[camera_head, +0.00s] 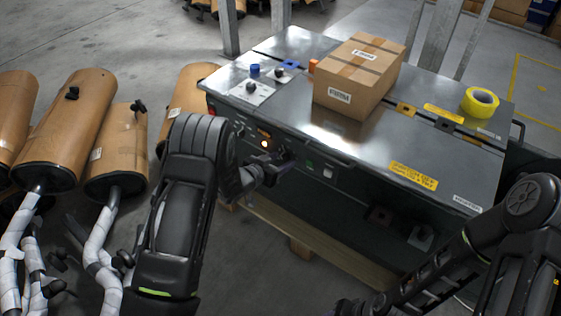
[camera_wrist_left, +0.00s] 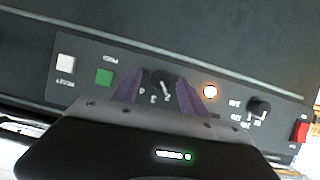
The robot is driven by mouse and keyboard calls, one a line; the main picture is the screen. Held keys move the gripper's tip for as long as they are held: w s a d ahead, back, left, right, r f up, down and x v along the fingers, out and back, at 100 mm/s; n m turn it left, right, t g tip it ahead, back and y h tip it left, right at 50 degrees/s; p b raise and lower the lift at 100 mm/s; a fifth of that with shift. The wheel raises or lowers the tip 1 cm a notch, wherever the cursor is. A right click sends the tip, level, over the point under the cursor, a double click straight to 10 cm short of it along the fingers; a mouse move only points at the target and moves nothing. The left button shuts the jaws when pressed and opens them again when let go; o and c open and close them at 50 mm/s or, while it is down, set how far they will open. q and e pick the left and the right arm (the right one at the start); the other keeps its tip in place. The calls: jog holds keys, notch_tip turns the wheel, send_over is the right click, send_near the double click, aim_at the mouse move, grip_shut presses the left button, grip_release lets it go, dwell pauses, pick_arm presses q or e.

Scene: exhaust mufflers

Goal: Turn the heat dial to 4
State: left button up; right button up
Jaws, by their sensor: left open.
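The heat dial (camera_wrist_left: 162,80) is a black knob with a pale pointer line on the machine's front panel. It shows upside down in the left wrist view, with digits around it, among them a 2 and a 3. The pointer line seems to lie near the 2. My left gripper (camera_wrist_left: 163,90) is open, with one purple finger on each side of the dial; I cannot tell whether they touch it. In the head view, my left gripper (camera_head: 280,165) is at the front panel and hides the dial. My right arm is at lower right; its gripper is out of view.
The panel also has a lit orange lamp (camera_wrist_left: 210,91), a second black knob (camera_wrist_left: 259,106), a red button (camera_wrist_left: 301,131), a green button (camera_wrist_left: 104,77) and a white button (camera_wrist_left: 66,65). A cardboard box (camera_head: 350,85) and yellow tape (camera_head: 480,101) sit on the machine top.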

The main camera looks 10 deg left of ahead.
pick_arm(q)
jog(key=shift+w, duration=0.1)
grip_shut()
dwell(0.5)
